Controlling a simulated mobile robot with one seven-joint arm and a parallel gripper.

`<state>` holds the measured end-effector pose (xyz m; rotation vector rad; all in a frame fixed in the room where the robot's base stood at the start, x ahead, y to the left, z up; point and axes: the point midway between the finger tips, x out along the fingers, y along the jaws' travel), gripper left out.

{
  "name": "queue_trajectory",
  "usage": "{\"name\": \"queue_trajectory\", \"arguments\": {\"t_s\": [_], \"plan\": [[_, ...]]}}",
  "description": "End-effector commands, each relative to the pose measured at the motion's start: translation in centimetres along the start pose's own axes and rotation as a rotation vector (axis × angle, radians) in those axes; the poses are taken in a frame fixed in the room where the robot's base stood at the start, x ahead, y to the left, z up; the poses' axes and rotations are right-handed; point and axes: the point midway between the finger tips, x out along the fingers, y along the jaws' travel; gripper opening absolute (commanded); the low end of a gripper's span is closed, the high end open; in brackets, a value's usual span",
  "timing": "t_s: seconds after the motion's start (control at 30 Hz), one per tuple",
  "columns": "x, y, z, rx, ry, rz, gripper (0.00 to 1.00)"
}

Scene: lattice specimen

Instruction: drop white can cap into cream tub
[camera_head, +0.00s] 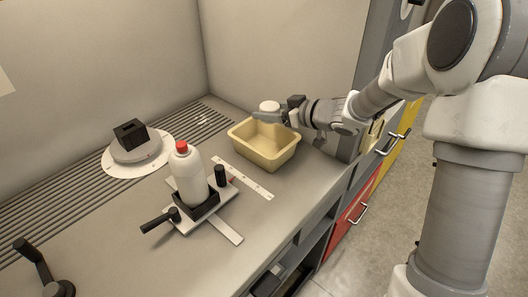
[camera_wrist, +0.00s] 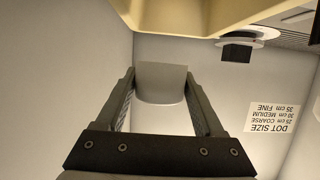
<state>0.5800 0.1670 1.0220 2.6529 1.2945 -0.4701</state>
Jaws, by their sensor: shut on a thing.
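The cream tub (camera_head: 262,155) is an open rectangular container standing on the counter. My gripper (camera_head: 271,115) reaches in from the right and is above the tub's far side in the head view. It is shut on the white can cap (camera_head: 269,106), whose rounded white top shows above the fingers. In the wrist view the pale cap (camera_wrist: 161,82) sits between the two fingers of my gripper (camera_wrist: 162,95). The tub's edge (camera_wrist: 190,18) crosses the top of that view. The gap between cap and tub is hard to judge.
A white bottle with a red top (camera_head: 188,178) stands in a clamp fixture left of the tub. A flat ruler strip (camera_head: 243,178) lies between them. A round white dial with a black block (camera_head: 138,150) is farther left. A black lever (camera_head: 42,268) stands front left.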

Motion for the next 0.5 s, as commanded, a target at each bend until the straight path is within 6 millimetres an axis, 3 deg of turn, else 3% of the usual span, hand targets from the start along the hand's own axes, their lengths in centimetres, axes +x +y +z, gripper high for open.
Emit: {"name": "queue_trajectory", "arguments": {"t_s": [0.1,0.43,0.47,0.5], "plan": [[0.43,0.01,1.14,-0.001,0.000,0.000,0.21],[0.44,0.01,1.20,-0.001,0.000,0.000,0.21],[0.44,0.01,1.20,-0.001,0.000,0.000,0.72],[0.44,0.01,1.20,-0.001,0.000,0.000,0.79]]}}
